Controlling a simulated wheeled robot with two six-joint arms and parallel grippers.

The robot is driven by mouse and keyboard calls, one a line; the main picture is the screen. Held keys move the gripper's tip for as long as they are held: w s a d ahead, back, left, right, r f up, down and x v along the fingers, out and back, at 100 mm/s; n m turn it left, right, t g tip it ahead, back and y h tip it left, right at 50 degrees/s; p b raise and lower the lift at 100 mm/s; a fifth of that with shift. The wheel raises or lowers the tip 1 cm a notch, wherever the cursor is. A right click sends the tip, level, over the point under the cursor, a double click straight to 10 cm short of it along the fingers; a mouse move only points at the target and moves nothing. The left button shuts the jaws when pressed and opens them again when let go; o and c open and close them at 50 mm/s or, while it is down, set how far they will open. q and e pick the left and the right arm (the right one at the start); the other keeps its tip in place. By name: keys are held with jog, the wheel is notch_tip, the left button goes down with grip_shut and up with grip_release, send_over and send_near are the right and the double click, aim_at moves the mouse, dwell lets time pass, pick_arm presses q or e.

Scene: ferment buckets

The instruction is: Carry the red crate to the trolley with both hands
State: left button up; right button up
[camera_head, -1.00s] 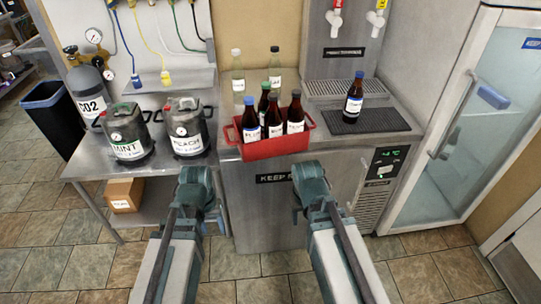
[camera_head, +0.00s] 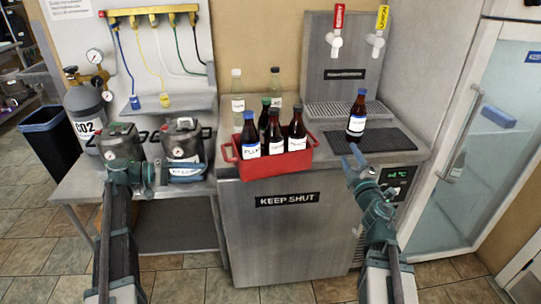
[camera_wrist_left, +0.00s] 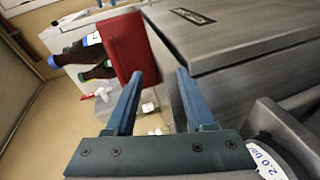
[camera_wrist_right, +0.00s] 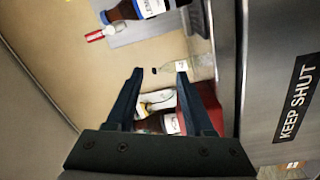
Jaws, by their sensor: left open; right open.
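The red crate (camera_head: 275,166) stands on the steel counter, with several dark capped bottles in it and a handle at each end. My left gripper (camera_head: 200,172) is open, to the left of the crate and apart from it. The left wrist view shows the crate's end (camera_wrist_left: 128,45) beyond the open fingers (camera_wrist_left: 155,95). My right gripper (camera_head: 352,153) is open and empty to the right of the crate, by the counter's front right. The right wrist view shows part of the crate (camera_wrist_right: 208,105) beyond its fingers. I cannot make out a trolley.
A lone brown bottle (camera_head: 357,117) stands on the black mat (camera_head: 382,140) close to my right gripper. Clear bottles (camera_head: 238,92) stand behind the crate. Dark kegs (camera_head: 183,142) stand on the left bench, near my left gripper. A glass-door fridge (camera_head: 465,150) is at right.

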aim_at(222, 146)
pick_arm(q)
jog(key=w+a+r+t+h, duration=0.1)
jog(key=w+a+r+h, duration=0.1)
jog(key=w+a+r, duration=0.1)
notch_tip(222, 146, up, 2)
jog(key=shift+a+r, duration=0.1)
jog(key=shift+a, duration=0.7)
pick_arm(e)
jog(key=a+n+y, duration=0.1)
jog(key=n, duration=0.1)
jog(key=s+a+f+n+g+y, duration=0.1)
jog(key=y, duration=0.1)
jog(key=a+n+y, duration=0.2)
jog(key=shift+s+f+n, duration=0.3)
jog(key=shift+s+f, duration=0.05)
pick_arm(q)
jog(key=x, duration=1.4)
jog(key=shift+r, duration=0.25)
pick_arm(e)
jog(key=x, duration=1.3)
jog(key=shift+w+a+f, duration=0.15)
jog(key=shift+w+f, duration=0.1)
jog(key=shift+w, duration=0.15)
pick_arm(q)
jog(key=shift+a, duration=0.1)
grip_shut()
pick_arm(e)
grip_shut()
jog(key=shift+r, duration=0.1)
